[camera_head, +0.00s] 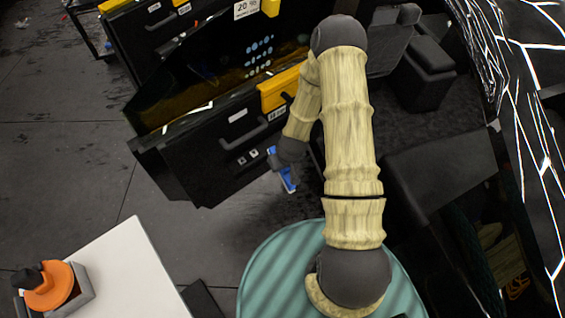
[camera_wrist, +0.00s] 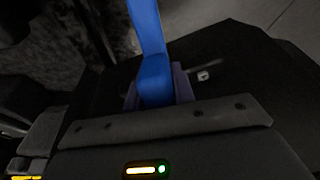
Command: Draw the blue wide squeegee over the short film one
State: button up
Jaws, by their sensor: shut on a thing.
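My gripper (camera_head: 284,168) is shut on a blue tool (camera_head: 289,182), which looks like the blue wide squeegee. It hangs in front of the black drawer unit, apart from the white surface. In the wrist view the blue tool (camera_wrist: 152,75) stands between the dark fingers, its long part running to the top edge. Its far end is cut off there, so I cannot tell what it touches. I cannot make out the short film in either view. A dark glossy panel (camera_head: 190,98) with amber tints shows above the drawer front; I cannot tell what it is.
The black drawer unit (camera_head: 195,172) with a yellow block (camera_head: 281,90) stands left of my arm. A white table (camera_head: 120,270) with an orange and black object (camera_head: 50,287) is at lower left. Dark seats (camera_head: 425,75) lie right. Grey floor (camera_head: 60,180) is open at left.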

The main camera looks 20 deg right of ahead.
jog(key=shift+w+a+f+n+t+y+b, duration=0.1)
jog(key=shift+a+f+n+t+y+b, duration=0.1)
jog(key=shift+f+t, duration=0.2)
jog(key=shift+w+a+f+n+t+y+b, duration=0.1)
jog(key=shift+f+n+t+y+b, duration=0.1)
jog(key=shift+f+t, duration=0.15)
jog(key=shift+w+a+f+t, duration=0.15)
jog(key=shift+w+f+t, duration=0.1)
jog(key=shift+t, duration=0.2)
jog(key=shift+w+a+n+t+y+b, duration=0.4)
jog(key=shift+w+n+t+y+b, duration=0.15)
jog(key=shift+t+y, duration=0.15)
jog(key=w+a+r+n+t+y+b, duration=0.15)
jog(key=w+r+t+y+b, duration=0.3)
jog(key=w+r+t, duration=0.45)
jog(key=d+r+m+t+b, duration=0.1)
jog(key=d+r, duration=0.3)
jog(key=r, duration=1.2)
jog(key=shift+r+t, duration=0.35)
jog(key=shift+t, duration=0.45)
jog(key=shift+w, duration=0.25)
jog(key=shift+p+x, duration=0.5)
jog(key=shift+x, duration=2.15)
